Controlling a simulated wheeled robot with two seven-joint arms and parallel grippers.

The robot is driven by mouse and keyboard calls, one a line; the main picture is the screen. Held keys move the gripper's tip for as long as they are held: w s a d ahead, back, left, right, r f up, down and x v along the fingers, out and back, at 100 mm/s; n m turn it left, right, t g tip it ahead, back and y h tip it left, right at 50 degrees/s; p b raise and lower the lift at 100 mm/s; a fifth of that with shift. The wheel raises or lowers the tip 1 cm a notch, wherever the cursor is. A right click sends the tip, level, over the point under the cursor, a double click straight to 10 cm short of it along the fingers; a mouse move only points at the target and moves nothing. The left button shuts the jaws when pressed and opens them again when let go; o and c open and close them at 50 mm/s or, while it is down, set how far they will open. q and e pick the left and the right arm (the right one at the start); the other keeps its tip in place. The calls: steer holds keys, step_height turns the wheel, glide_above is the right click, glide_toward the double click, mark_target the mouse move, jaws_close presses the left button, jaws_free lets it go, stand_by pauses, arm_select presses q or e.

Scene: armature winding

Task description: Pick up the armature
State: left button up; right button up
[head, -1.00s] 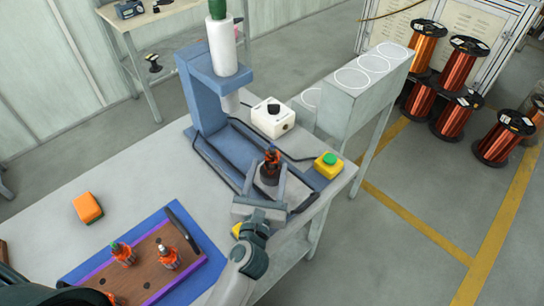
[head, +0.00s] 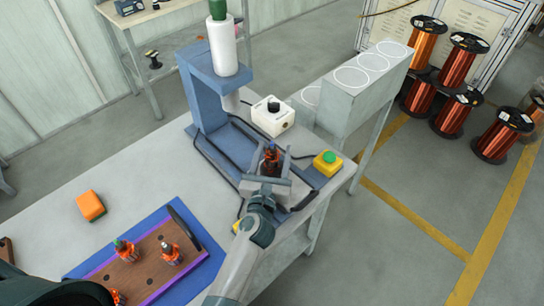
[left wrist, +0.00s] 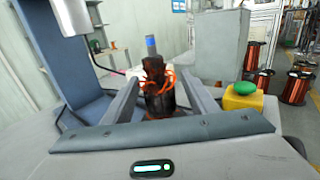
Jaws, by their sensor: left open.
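The armature (head: 271,157), dark with orange windings, stands upright on the base of the blue press (head: 205,110). In the left wrist view the armature (left wrist: 154,72) shows a blue-tipped shaft, and orange wire loops hang at its middle. My left gripper (head: 268,172) is open, with one finger on each side of the armature. In the left wrist view both fingers of the gripper (left wrist: 160,92) appear apart from it. The armature's foot is partly hidden by the gripper. My right gripper is not in view.
A white control box (head: 272,117) and a yellow box with a green button (head: 327,163) stand close to the armature. A wooden board (head: 142,268) with several orange-wound parts lies at lower left on a blue mat. An orange block (head: 91,206) sits left; bench around it is clear.

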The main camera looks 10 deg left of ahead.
arm_select(q)
steer(key=shift+w, duration=0.9)
steer(key=c, duration=1.3)
steer(key=shift+r, duration=0.1)
steer(key=shift+r+p, duration=0.4)
steer(key=shift+r, duration=0.2)
steer(key=shift+r+p, duration=0.9)
steer(key=shift+r, duration=3.45)
